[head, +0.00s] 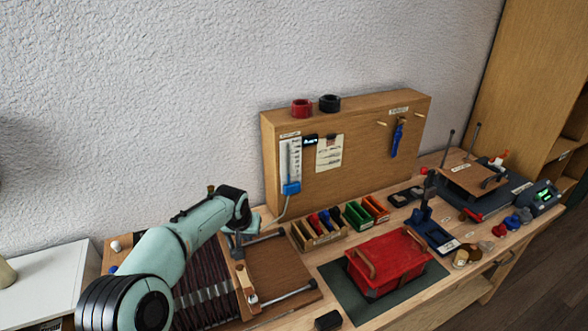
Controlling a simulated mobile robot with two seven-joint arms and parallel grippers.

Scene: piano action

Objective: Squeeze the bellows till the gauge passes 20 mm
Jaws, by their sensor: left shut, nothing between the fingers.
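The bellows (207,301) lie at the lower left of the bench, with dark pleats and a wooden end board (243,285). My left arm crosses over them and hides part of the pleats. My left gripper (238,238) is shut and empty, close to the far end of the end board; I cannot tell whether it touches the board. The gauge (291,160) is a narrow white scale on the upright wooden panel, with a blue part at its foot and a tube leading down. Its reading is too small to make out. My right gripper is not in view.
The wooden base right of the end board (275,268) is clear between two metal rods. A red box (385,262) on a dark mat stands further right. Coloured bins (357,214) sit before the wooden panel (365,145). Small tools and parts fill the right end.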

